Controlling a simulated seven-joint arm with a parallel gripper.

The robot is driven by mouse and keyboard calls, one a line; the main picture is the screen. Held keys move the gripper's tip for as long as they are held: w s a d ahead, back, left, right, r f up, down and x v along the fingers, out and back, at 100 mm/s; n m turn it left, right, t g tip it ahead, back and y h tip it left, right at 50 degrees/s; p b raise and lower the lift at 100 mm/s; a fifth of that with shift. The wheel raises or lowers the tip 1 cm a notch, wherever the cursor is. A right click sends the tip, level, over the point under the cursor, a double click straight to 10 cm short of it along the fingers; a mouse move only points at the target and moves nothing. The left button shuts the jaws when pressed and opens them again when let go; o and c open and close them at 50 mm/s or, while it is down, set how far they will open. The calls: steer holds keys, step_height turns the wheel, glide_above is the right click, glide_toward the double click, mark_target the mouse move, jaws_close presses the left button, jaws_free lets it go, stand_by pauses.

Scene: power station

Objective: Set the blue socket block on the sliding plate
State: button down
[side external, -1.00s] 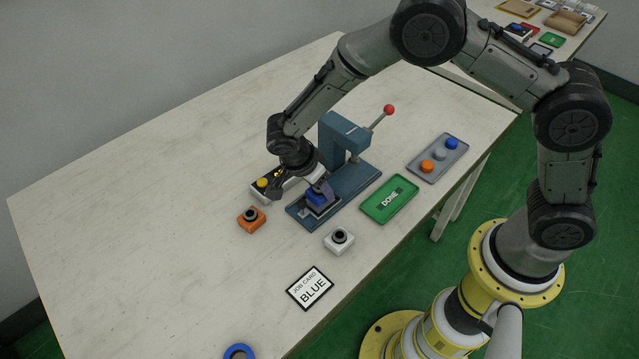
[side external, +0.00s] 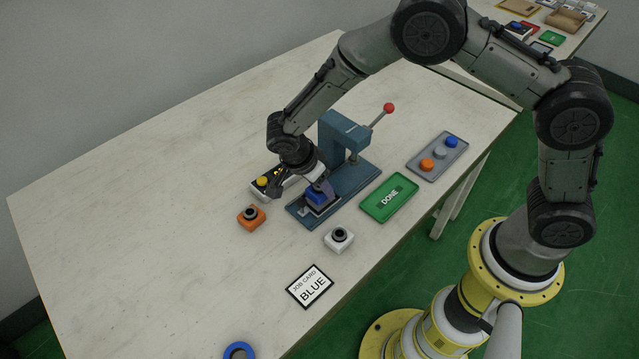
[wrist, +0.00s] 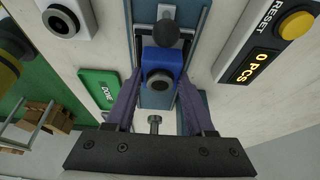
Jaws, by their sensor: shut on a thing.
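The blue socket block (side external: 317,196) is between the fingers of my gripper (side external: 318,188), at the front end of the blue-grey press (side external: 345,135). In the wrist view the block (wrist: 164,65) has a dark round socket facing the camera, and both purple-grey fingers of my gripper (wrist: 160,78) are shut on its sides. The sliding plate (side external: 322,212) lies under the block on the press base and is mostly hidden. The block looks level and on or just above the plate; I cannot tell whether it touches.
An orange block (side external: 251,219) and a white block (side external: 339,240) stand either side of the press front. A counter box with a yellow button (side external: 262,181) is close by on the left. The left tabletop is clear.

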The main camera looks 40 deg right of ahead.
steer(key=shift+f, duration=0.6)
steer(key=shift+c, duration=0.9)
jaws_free()
